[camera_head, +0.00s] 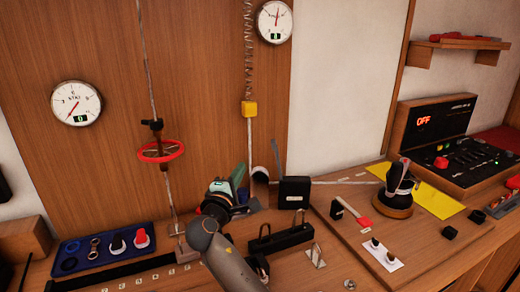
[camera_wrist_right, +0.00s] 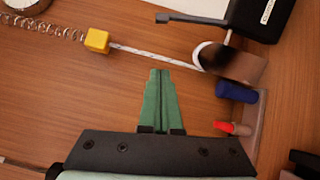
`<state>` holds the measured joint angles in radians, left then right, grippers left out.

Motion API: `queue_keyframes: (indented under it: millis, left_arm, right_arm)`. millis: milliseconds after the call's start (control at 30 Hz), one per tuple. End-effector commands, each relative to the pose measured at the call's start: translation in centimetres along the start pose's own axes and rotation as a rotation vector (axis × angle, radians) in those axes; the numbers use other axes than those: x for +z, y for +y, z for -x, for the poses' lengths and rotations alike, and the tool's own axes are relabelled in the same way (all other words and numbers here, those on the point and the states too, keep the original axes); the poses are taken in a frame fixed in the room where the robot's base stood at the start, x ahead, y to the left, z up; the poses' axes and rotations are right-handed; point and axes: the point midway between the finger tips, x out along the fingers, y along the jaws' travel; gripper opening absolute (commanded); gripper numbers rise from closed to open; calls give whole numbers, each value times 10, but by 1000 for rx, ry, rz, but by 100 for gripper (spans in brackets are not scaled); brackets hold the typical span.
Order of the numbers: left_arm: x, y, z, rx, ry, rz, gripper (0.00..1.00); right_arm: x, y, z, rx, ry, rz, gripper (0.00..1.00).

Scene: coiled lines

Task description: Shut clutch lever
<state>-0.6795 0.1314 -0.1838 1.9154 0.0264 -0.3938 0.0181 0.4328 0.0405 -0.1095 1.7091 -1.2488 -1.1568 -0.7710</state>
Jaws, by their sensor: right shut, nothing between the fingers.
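The clutch is a black box with a white label (camera_head: 294,192), standing on the bench against the wood panel. Its thin black lever (camera_head: 275,157) sticks up from the box, leaning left. In the right wrist view the lever (camera_wrist_right: 190,19) juts out left from the box (camera_wrist_right: 262,15), its handle end free. My right gripper (camera_head: 240,170) is left of the clutch, below the lever's tip. Its green fingers (camera_wrist_right: 160,72) are together, empty and apart from the lever. My left gripper is out of view.
A pale rope runs from a yellow block (camera_head: 249,108) to a white-rimmed tube (camera_head: 260,173) beside the clutch. A black winch (camera_head: 398,182) stands right. A black rack (camera_head: 280,238) lies in front. A blue tray (camera_head: 105,248) and red wheel (camera_head: 161,151) are left.

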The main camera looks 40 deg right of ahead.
Motion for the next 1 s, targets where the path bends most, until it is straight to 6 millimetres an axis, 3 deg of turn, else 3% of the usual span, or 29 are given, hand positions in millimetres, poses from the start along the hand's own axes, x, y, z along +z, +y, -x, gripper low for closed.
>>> queue_keyframes:
  millis: [267, 767, 1000]
  left_arm:
    - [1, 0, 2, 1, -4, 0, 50]
    - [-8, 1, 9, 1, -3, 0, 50]
    - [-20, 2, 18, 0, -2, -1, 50]
  right_arm:
    - [0, 1, -8, 1, 0, 0, 0]
    - [0, 2, -102, 0, -1, 1, 0]
    - [32, 1, -108, 0, 1, 0, 0]
